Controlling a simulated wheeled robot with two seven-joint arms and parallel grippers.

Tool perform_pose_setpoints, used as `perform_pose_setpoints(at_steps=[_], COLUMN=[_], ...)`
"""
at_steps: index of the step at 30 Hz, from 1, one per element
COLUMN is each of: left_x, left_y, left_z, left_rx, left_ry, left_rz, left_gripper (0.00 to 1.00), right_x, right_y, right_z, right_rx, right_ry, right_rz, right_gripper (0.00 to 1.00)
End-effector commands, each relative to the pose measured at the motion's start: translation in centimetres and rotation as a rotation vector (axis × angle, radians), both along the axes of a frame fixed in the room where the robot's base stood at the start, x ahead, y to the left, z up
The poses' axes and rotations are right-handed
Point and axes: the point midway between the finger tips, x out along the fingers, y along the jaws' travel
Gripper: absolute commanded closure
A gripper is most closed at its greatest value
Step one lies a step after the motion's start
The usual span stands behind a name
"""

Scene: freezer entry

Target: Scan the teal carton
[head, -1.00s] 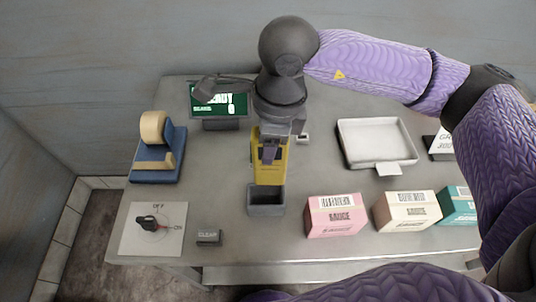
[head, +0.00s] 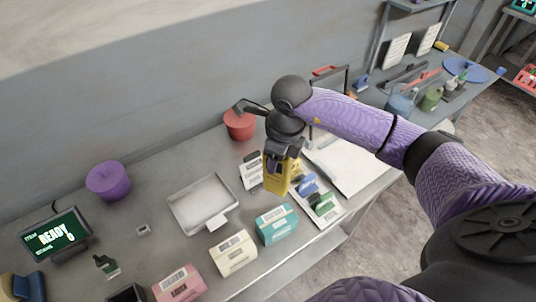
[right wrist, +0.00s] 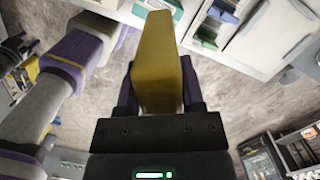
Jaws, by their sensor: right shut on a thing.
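The teal carton (head: 277,225) stands on the grey table in the head view, with a pale label on its top. My right gripper (head: 284,150) is shut on the yellow scanner (head: 279,174) and holds it above and just behind the carton, apart from it as far as I can tell. The scanner fills the middle of the right wrist view (right wrist: 158,62). The dark scanner holder (head: 126,293) is empty at the bottom edge. My left gripper is not in view.
Cream carton (head: 233,253) and pink carton (head: 180,284) stand left of the teal one. A white tray (head: 203,203) lies behind them. A red pot (head: 239,124), purple pot (head: 108,181) and a panel with blue and green items (head: 322,203) are nearby. The table's front edge is close.

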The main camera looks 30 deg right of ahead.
Motion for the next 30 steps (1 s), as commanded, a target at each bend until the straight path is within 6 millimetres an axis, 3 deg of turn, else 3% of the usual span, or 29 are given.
perform_pose_setpoints(at_steps=[5, 18, 30], left_x=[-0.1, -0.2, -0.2], left_y=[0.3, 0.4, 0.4], left_z=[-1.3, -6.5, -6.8], left_rx=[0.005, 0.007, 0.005], left_ry=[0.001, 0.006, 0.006], left_rz=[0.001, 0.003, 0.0], left_gripper=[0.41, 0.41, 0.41], right_x=[0.0, 0.0, 0.0], right_y=[0.0, 0.1, 0.1], right_z=[-1.6, -8.5, -8.9], right_rx=[0.0, 0.002, 0.0], right_ry=[-0.001, 0.001, -0.001], right_rz=[0.001, 0.001, 0.002], right_gripper=[1.0, 1.0, 1.0])
